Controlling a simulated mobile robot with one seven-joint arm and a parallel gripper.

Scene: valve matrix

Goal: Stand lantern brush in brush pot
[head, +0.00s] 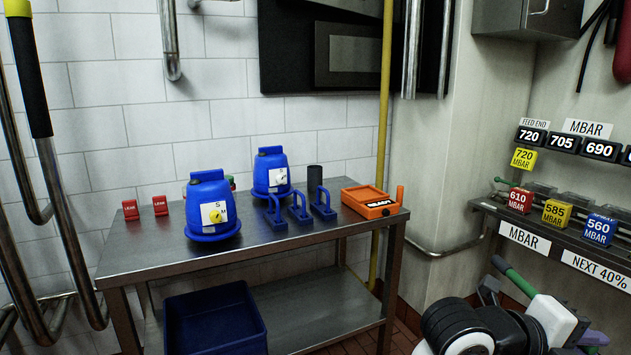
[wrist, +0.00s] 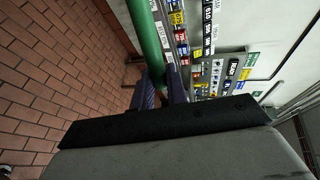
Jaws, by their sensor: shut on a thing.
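The lantern brush shows as a green rod (head: 516,276) low at the right in the head view, tilted. It also shows in the wrist view as a thick green rod (wrist: 148,42), running from the top edge down to the fingers. My gripper (wrist: 164,88) is shut on it between dark purple fingers. Its far end is out of the wrist view, and I cannot make out any bristles. A dark grey upright cylinder (head: 314,178), which looks like the brush pot, stands at the back of the steel table, behind blue handled pieces. The brush is well to the right of it, apart from it.
The steel table (head: 145,262) also carries two blue lanterns (head: 212,207) (head: 271,172), blue handled pieces (head: 299,208), an orange READY box (head: 370,202) and red LEAK tags (head: 160,206). A blue bin (head: 215,320) sits below. A shelf with MBAR blocks (head: 557,212) is at right.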

